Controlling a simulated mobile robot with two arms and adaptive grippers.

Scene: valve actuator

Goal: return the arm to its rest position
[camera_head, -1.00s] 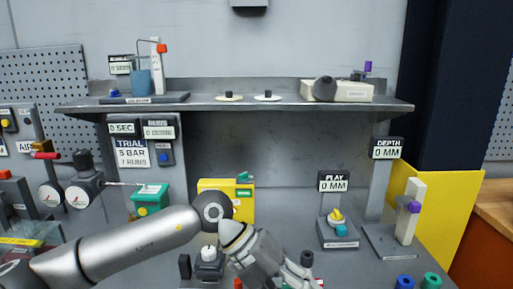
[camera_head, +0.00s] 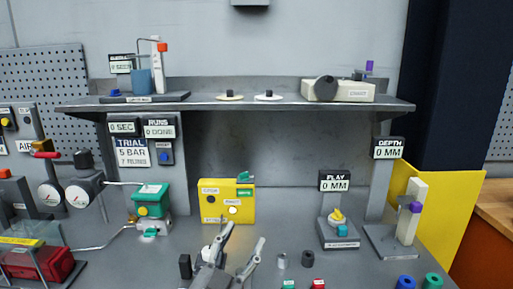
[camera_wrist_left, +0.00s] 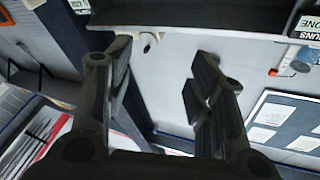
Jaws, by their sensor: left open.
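My left gripper (camera_head: 246,232) shows at the bottom middle of the head view, with its two grey fingers pointing up and spread apart. It is open and nothing is between the fingers. In the left wrist view the two dark fingers (camera_wrist_left: 160,62) stand apart, with a pale wall and a dark shelf edge beyond them. Most of the left arm is below the picture in the head view. My right gripper is in no view.
A yellow box (camera_head: 227,202) stands just behind the gripper. A green-topped unit (camera_head: 150,203) stands to its left, and the play gauge stand (camera_head: 338,236) to its right. Small coloured parts lie at the front right. A metal shelf (camera_head: 215,106) spans the back.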

